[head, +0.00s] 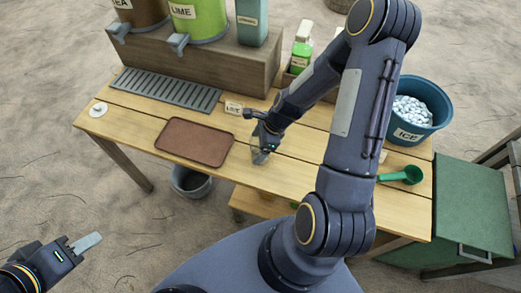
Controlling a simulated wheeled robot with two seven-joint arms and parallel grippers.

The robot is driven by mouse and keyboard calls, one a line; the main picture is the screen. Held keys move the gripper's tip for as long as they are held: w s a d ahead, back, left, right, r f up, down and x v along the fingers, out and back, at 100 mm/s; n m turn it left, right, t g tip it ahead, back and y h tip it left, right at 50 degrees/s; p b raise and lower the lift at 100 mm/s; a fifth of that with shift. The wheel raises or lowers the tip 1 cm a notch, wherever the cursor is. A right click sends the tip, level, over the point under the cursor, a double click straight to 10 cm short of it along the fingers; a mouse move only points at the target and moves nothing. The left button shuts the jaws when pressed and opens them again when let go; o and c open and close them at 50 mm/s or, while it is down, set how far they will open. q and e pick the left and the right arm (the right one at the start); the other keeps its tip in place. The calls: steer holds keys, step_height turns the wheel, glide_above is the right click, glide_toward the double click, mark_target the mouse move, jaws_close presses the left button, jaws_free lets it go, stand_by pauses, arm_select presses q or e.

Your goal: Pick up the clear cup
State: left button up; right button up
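A small clear, greyish shape that looks like the clear cup (260,157) is on the wooden table (300,150), just right of the brown tray. My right gripper (262,146) points down right at it, and the gripper's body covers its upper part. I cannot tell whether the fingers are around it or closed on it. My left gripper (88,242) is away from the table at the lower left, over the sandy ground. Its fingers overlap in this view, with nothing visible in them.
A brown tray (195,142) lies left of my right gripper. A grey slatted drip mat (166,90) and a label card (234,107) are behind. Lime dispenser (205,20) stands on a wooden riser. A blue ice tub (412,112) and green scoop (402,175) are right, beyond my arm.

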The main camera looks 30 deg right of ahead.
steer(key=c, duration=0.9)
steer(key=shift+r, duration=0.1)
steer(key=shift+r, duration=0.5)
steer(key=s+d+r+b, duration=0.1)
steer(key=s+d+r, duration=0.7)
steer(key=s+r, duration=0.4)
steer(key=w+a+f+n+g+h, duration=0.1)
steer(key=w+a+f+n+g, duration=0.1)
steer(key=w+a+n, duration=0.2)
steer(key=w+a+f+n+g+h, duration=0.1)
steer(key=w+a+f+n+g, duration=0.1)
steer(key=w+a+n, duration=0.2)
steer(key=w+a+f+n+g+h, duration=0.2)
steer(key=w+n, duration=0.6)
steer(key=n, duration=0.7)
steer(key=shift+w+a+f+g, duration=0.1)
steer(key=shift+a+f+g, duration=0.15)
steer(key=shift+a, duration=0.4)
steer(key=shift+w+a+f+g, duration=0.15)
steer(key=shift+a+g, duration=0.1)
steer(key=shift+a, duration=0.35)
